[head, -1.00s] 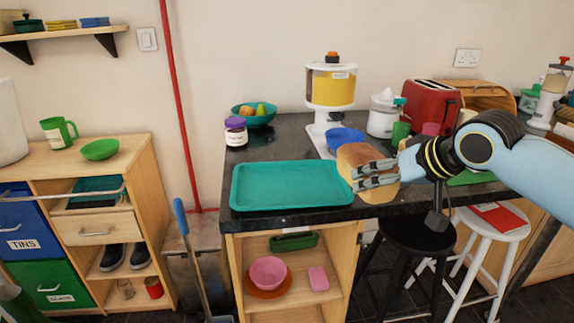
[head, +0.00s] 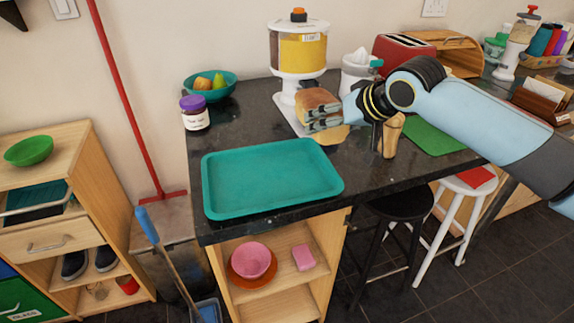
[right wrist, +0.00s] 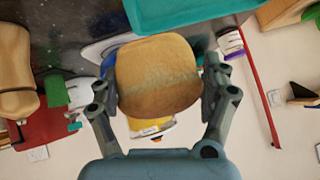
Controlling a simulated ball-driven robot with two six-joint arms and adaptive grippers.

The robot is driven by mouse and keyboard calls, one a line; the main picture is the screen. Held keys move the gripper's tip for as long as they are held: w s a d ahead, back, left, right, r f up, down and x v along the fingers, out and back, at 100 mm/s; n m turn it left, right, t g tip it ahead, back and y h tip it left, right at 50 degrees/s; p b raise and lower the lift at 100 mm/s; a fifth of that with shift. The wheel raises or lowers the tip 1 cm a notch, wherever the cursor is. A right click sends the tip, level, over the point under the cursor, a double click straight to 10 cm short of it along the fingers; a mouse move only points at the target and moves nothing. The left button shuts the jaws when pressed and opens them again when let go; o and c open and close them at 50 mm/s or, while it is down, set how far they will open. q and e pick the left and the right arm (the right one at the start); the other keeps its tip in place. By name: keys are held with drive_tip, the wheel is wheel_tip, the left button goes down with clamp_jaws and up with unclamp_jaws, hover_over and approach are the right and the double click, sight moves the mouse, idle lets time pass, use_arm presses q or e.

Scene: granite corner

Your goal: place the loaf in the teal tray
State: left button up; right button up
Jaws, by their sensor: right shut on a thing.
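The loaf (head: 317,98) is brown with a paler underside and is held in my right gripper (head: 323,119), whose fingers close on its two sides. In the right wrist view the loaf (right wrist: 158,76) sits between both fingers (right wrist: 160,92). The teal tray (head: 272,209) is an empty, shallow rectangle lying on the dark counter. The loaf is beyond the tray's back right corner in the head view, apart from it. The tray (right wrist: 190,14) also shows at the top of the right wrist view. My left gripper is out of view.
A yellow-filled dispenser (head: 299,48) stands just behind the loaf. A purple-lidded jar (head: 195,116) and a teal fruit bowl (head: 222,91) stand behind the tray. A tan waisted object (head: 393,136) and green board (head: 434,137) are to the right. The counter's front edge is close to the tray.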

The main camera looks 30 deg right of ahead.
drive_tip(key=a+f, duration=0.1)
drive_tip(key=a, duration=0.1)
drive_tip(key=a+f, duration=0.1)
drive_tip(key=a, duration=0.1)
drive_tip(key=a+f+p, duration=0.1)
drive_tip(key=a, duration=0.1)
drive_tip(key=shift+s+a+f, duration=0.2)
drive_tip(key=shift+s+a, duration=0.15)
drive_tip(key=shift+s, duration=0.05)
drive_tip(key=shift+a+f, duration=0.8)
drive_tip(key=shift+f, duration=0.1)
wheel_tip(320, 180, down, 3)
drive_tip(key=shift+f, duration=0.2)
drive_tip(key=shift+s+f, duration=0.1)
drive_tip(key=o, duration=1.2)
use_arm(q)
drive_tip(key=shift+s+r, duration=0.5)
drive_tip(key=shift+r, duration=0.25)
use_arm(e)
drive_tip(key=shift+o, duration=0.2)
